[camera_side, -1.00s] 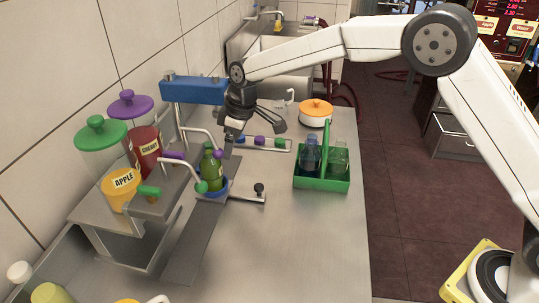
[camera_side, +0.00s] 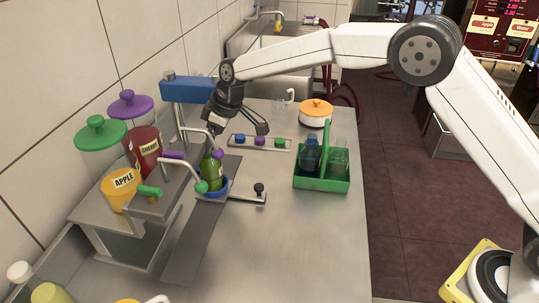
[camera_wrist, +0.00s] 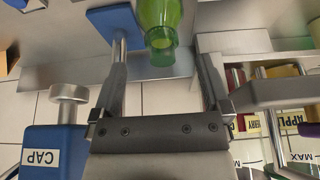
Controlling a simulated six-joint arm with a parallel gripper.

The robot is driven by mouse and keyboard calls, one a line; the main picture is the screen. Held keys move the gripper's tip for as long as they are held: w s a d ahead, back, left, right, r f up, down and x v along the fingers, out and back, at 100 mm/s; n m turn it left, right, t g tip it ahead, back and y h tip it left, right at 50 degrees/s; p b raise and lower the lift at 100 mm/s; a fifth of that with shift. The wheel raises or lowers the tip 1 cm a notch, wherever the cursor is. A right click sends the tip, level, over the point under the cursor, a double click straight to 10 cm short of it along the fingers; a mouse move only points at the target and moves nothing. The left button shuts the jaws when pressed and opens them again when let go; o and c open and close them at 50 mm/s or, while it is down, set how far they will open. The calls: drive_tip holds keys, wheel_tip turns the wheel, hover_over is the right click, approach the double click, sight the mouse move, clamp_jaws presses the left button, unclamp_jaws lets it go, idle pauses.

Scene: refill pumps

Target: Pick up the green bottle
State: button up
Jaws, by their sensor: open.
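The green bottle (camera_side: 211,171) stands upright in a blue round holder (camera_side: 214,192) below the dispenser spouts. My gripper (camera_side: 238,128) is above and just behind the bottle's neck in the side view, tilted, with its fingers spread. In the wrist view the bottle's green neck and mouth (camera_wrist: 160,35) show at the top, between and beyond the two fingers of my gripper (camera_wrist: 158,70). The fingers do not appear to touch the bottle. The side view partly hides the near finger behind the spout and bottle top.
A dispenser with apple (camera_side: 122,190) and cherry (camera_side: 143,147) jars stands left. A blue capping press (camera_side: 192,89) is behind my gripper, and a tray of coloured caps (camera_side: 260,141) lies close by. A green carrier (camera_side: 322,183) with bottles is right.

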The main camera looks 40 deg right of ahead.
sight(211, 168)
drive_tip(key=shift+x, duration=2.45)
drive_tip(key=shift+a, duration=0.15)
drive_tip(key=c, duration=1.3)
clamp_jaws()
